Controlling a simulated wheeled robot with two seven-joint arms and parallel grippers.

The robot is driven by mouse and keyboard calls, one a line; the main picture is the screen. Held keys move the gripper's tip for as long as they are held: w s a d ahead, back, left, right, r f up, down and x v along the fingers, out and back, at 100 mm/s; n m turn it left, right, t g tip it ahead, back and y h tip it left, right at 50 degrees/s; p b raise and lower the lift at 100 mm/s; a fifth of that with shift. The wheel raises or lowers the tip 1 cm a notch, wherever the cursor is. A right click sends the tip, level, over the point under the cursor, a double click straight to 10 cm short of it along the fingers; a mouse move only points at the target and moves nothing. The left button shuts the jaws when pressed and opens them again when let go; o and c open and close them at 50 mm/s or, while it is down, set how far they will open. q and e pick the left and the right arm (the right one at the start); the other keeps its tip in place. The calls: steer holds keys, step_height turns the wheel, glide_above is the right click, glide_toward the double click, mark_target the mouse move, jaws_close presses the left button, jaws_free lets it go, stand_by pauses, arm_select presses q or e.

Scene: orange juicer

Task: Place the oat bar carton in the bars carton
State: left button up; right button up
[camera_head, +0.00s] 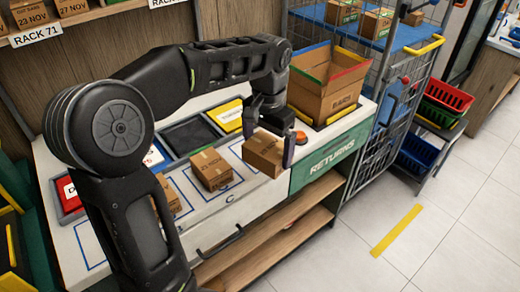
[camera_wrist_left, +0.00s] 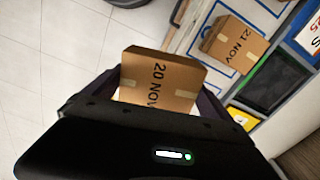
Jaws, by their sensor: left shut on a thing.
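A small brown carton (camera_head: 264,155), which I take for the oat bar carton, is held between the fingers of my left gripper (camera_head: 269,142), shut on it, over the right part of the white counter. In the left wrist view this carton (camera_wrist_left: 160,78) reads "20 NOV" and sits between the dark fingers. A large open carton (camera_head: 322,100) with coloured flap edges stands just behind and right of the gripper. I take it for the bars carton; its front label is hard to read and its inside is partly hidden. My right gripper is not in view.
Another small carton (camera_head: 211,170) stands on the counter left of the held one, with a further carton (camera_head: 170,195) partly behind my arm. A green "RETURNS" panel (camera_head: 330,158) fronts the counter's right end. A wire cage trolley (camera_head: 385,125) stands right of it.

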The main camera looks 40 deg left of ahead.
arm_select(q)
steer(key=w+d+f, duration=0.7)
steer(key=d+f, duration=0.4)
steer(key=shift+w+d+n, duration=0.3)
steer(key=shift+w+n, duration=0.05)
steer(key=shift+n, duration=0.05)
